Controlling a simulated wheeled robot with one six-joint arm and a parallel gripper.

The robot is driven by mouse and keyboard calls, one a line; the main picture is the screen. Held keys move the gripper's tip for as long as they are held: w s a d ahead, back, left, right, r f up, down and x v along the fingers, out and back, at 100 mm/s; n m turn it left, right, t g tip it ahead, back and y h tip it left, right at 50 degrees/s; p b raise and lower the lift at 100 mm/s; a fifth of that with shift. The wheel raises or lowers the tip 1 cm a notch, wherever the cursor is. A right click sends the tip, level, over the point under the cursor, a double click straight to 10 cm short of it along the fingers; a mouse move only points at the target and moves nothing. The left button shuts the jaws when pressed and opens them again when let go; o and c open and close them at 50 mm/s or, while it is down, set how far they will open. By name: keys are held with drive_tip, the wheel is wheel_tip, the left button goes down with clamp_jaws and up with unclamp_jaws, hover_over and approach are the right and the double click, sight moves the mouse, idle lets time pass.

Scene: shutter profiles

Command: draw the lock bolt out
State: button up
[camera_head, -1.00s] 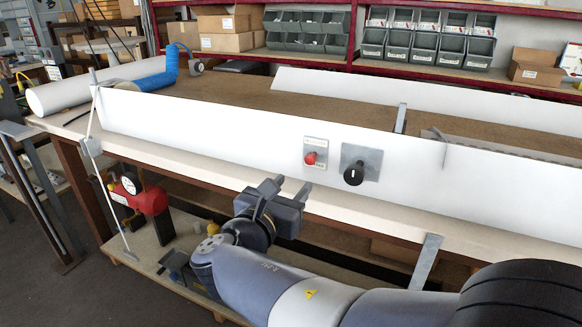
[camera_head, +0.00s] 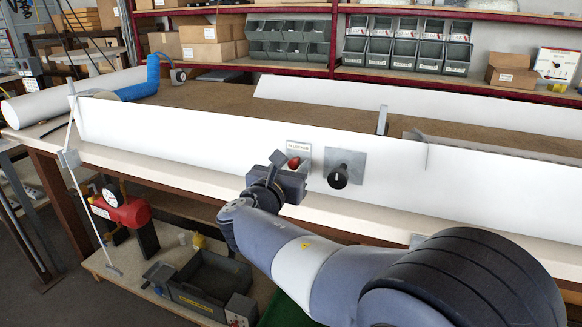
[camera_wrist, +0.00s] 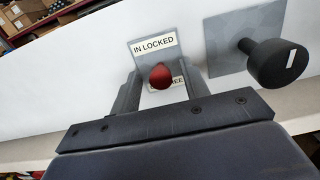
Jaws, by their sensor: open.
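The lock bolt shows as a red round knob (camera_head: 293,163) on a small labelled plate on the front of the long white panel (camera_head: 200,133). In the wrist view the red knob (camera_wrist: 160,76) sits under a label reading "IN LOCKED"; a lower label is partly hidden behind it and ends in "EE". My gripper (camera_wrist: 161,84) is open, with one finger on the left and one on the right of the knob. It also shows in the head view (camera_head: 290,164), close in front of the panel. I cannot tell whether either finger touches the knob.
A black knob (camera_wrist: 275,63) on a grey plate (camera_wrist: 225,45) stands out just right of the red knob. The pale bench edge (camera_head: 200,170) runs below the panel. A red device (camera_head: 120,210) and a grey tray (camera_head: 205,285) are lower left.

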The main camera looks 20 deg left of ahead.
drive_tip(key=shift+c, duration=0.4)
clamp_jaws()
drive_tip(key=s, duration=0.2)
drive_tip(key=shift+s+a, duration=0.15)
drive_tip(key=shift+s, duration=0.15)
drive_tip(key=shift+f, duration=0.1)
drive_tip(key=shift+o, duration=0.4)
unclamp_jaws()
